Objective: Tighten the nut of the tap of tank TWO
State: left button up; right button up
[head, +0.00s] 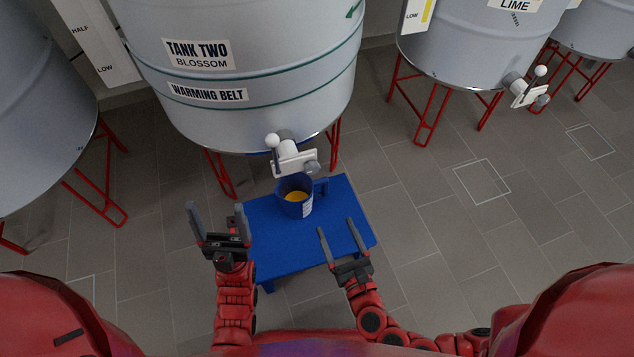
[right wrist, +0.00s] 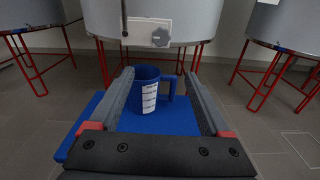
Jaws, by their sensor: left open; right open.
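Tank TWO (head: 265,50) is a pale grey drum labelled "TANK TWO BLOSSOM". Its tap (head: 287,152) sticks out low at the front, with a white ball-ended lever, a white plate and a grey knobbed nut (head: 312,167) at the right. The nut (right wrist: 161,38) also shows at the top of the right wrist view. A blue jug (head: 295,195) with amber liquid stands under the tap. My left gripper (head: 215,218) is open and empty, left of the jug. My right gripper (head: 337,237) is open and empty, in front of and below the jug and nut.
The jug stands on a low blue table (head: 345,215). Red legs (head: 221,172) hold up the tank. Another tank with a tap (head: 525,90), labelled "LIME", stands at the right. A further tank (head: 40,110) is at the left. The tiled floor (head: 430,230) at the right is clear.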

send_near(313, 171)
jog(key=x, duration=0.9)
jog(key=shift+w, duration=0.2)
jog(key=shift+c, duration=0.3)
grip_shut()
jog(key=shift+f, duration=0.1)
